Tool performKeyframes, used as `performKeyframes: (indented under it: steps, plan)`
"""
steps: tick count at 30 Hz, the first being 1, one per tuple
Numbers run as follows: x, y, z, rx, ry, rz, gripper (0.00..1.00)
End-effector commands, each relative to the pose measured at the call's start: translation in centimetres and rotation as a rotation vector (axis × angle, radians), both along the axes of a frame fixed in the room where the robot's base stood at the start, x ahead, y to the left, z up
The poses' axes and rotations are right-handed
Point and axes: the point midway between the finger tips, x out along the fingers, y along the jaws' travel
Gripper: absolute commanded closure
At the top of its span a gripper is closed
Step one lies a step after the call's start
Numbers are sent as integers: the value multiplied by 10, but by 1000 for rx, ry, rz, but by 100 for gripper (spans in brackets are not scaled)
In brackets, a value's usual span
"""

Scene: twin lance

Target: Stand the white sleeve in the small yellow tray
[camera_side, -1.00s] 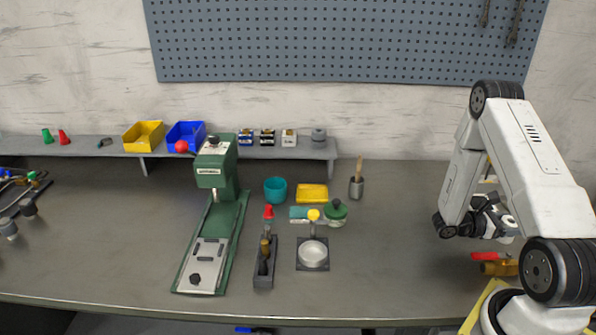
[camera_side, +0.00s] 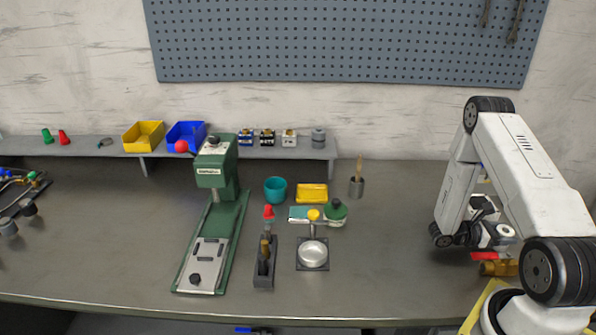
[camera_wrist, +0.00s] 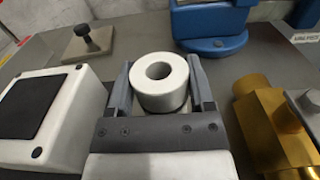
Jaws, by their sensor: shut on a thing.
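The white sleeve (camera_wrist: 157,97), a short thick ring with a round hole, stands upright between the two grey fingers of my gripper (camera_wrist: 160,88) in the wrist view. The fingers are shut on its sides. The small yellow tray (camera_side: 312,193) lies on the bench near the middle, far to the left of my gripper.
A brass fitting (camera_wrist: 265,120) with a red handle is close on the right; a white box with a dark top (camera_wrist: 45,110) is on the left. A blue device (camera_wrist: 213,25) stands ahead. A grey cup with a brush (camera_side: 357,187) stands right of the tray.

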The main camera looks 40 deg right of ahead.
Motion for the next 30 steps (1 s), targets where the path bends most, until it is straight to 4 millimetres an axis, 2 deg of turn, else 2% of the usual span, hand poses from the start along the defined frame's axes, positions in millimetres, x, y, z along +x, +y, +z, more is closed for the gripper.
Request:
performKeyframes:
  steps: [3,4,6,7,20,30]
  plan:
    - [0,0,-3,1,1,0,96]
    - [0,0,-3,1,1,0,29]
    - [0,0,-3,0,0,0,6]
    - [0,0,-3,0,0,0,0]
    - [0,0,1,-1,-1,0,0]
    - [23,22,0,0,0,4,0]
